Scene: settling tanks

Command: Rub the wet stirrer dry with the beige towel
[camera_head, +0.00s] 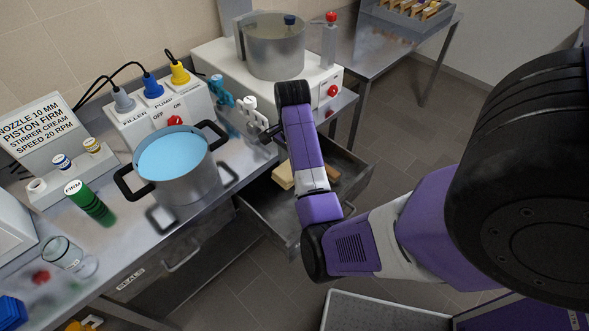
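My gripper (268,134) is small and dark at the far end of my purple arm, over the right part of the steel bench, near the open drawer. Its fingers are too small to tell open from shut. Just left of it stands a white, branched piece (251,108), with a teal piece (221,92) farther left; I cannot tell whether either is the stirrer, or whether anything is wet. A folded beige cloth-like thing (283,176), perhaps the towel, lies in the open drawer (270,207), partly hidden by my arm.
A pot (185,185) of blue liquid stands on the bench, left of my gripper. Behind are a switch box (158,122) with plugs and a white machine (215,58) with a steel tank (273,55).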

